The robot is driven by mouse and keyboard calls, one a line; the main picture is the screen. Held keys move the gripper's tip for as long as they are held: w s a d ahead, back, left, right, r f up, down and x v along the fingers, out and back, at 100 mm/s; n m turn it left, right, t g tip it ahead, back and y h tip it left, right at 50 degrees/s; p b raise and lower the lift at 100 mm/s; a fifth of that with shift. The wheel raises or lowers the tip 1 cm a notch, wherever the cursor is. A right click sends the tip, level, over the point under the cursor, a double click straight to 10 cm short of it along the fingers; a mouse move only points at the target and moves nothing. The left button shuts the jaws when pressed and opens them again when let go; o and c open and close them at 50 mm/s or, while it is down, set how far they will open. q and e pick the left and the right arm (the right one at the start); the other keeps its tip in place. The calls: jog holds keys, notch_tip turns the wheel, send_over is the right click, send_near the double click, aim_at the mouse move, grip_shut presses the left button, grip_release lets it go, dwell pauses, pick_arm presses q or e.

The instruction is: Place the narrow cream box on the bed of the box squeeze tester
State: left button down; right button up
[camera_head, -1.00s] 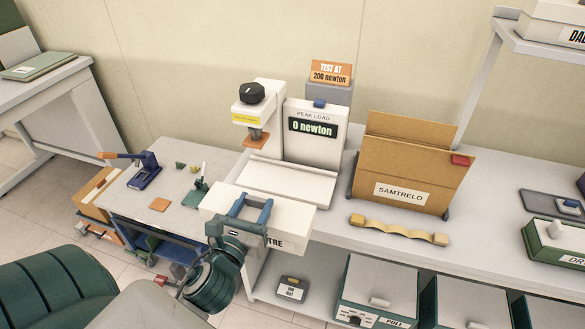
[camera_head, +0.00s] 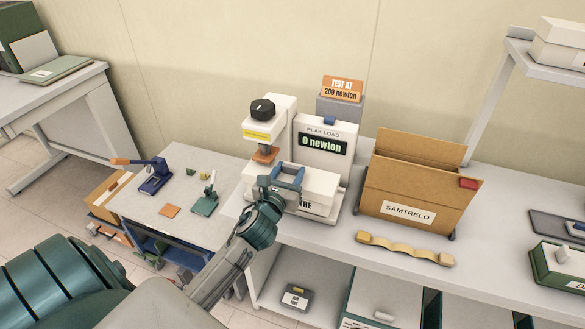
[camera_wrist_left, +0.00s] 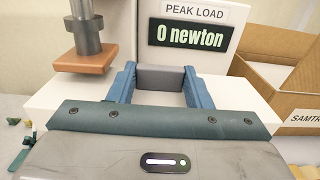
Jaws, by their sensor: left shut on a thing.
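The narrow cream box (camera_head: 318,184), with dark lettering ending "TRE" on its near side, is in my left gripper (camera_head: 287,170). The gripper's blue fingers are shut on it from above. In the left wrist view the cream box (camera_wrist_left: 240,96) spreads out on both sides of the fingers (camera_wrist_left: 160,72). The box squeeze tester (camera_head: 325,150) reads "0 newton". The box is at its bed, below and in front of the orange press plate (camera_head: 265,154). The box hides most of the bed, so I cannot tell whether they touch. My right gripper is out of view.
A brown carton (camera_head: 420,185) labelled SAMTRELO stands right of the tester. A wavy yellow piece (camera_head: 404,248) lies on the bench before it. The press plate (camera_wrist_left: 85,62) hangs close on the left in the wrist view. A lower table (camera_head: 185,180) with small tools is left.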

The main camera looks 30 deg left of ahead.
aim_at(290, 174)
pick_arm(q)
jog(key=x, duration=0.3)
jog(key=shift+w+r, duration=0.1)
jog(key=shift+r, duration=0.05)
jog(key=shift+f, duration=0.95)
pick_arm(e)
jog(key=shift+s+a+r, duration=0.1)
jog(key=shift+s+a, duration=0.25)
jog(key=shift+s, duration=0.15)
pick_arm(q)
jog(key=shift+s, duration=0.2)
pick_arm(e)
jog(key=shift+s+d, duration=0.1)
pick_arm(q)
jog(key=c, duration=1.2)
grip_release()
jog(key=shift+f, duration=0.1)
jog(key=o, duration=0.5)
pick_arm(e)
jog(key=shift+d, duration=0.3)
pick_arm(q)
jog(key=shift+r, duration=0.2)
